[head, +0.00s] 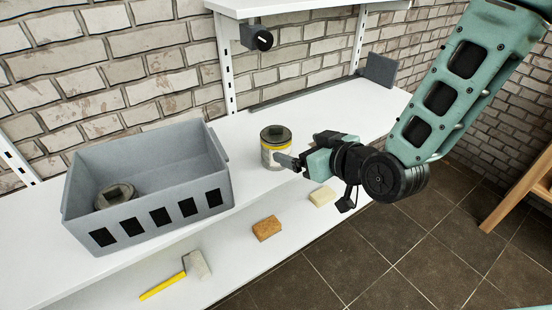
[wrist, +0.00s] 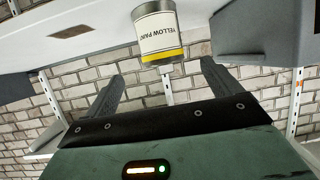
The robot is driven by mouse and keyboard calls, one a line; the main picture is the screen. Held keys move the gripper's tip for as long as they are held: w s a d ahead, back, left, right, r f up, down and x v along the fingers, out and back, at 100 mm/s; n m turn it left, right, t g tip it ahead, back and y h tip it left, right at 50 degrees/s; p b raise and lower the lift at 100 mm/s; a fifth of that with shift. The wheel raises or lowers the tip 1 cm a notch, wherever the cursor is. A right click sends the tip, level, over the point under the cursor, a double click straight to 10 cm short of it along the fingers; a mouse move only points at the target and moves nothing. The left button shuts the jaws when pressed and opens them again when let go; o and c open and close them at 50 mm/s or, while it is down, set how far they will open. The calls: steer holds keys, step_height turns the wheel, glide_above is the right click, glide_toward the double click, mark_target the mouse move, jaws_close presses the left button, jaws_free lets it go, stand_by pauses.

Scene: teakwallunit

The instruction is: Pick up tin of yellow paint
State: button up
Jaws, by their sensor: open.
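The tin of yellow paint (head: 267,150) stands upright on the white shelf top, right of the grey crate. It has a dark lid, a yellow band and a pale label. In the wrist view the tin (wrist: 157,32) appears at the top centre with "YELLOW PAINT" on its label. My gripper (head: 287,161) is at the tin's right side in the head view, low and roughly level with the shelf. In the wrist view the fingers (wrist: 161,75) are spread and empty, with the tin beyond the gap between them. I cannot tell whether a finger touches it.
A grey crate (head: 172,153) with another tin (head: 115,194) inside stands at the left. The lower shelf holds an orange sponge (head: 267,228), a pale sponge (head: 322,196) and a yellow-handled tool (head: 163,287). An upper shelf (head: 290,7) overhangs behind.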

mark_target(286, 144)
steer(key=p+x, duration=0.1)
steer(key=x, duration=0.3)
steer(key=shift+p+x, duration=0.3)
steer(key=shift+x, duration=2.8)
steer(key=shift+a, duration=0.1)
steer(key=c, duration=1.3)
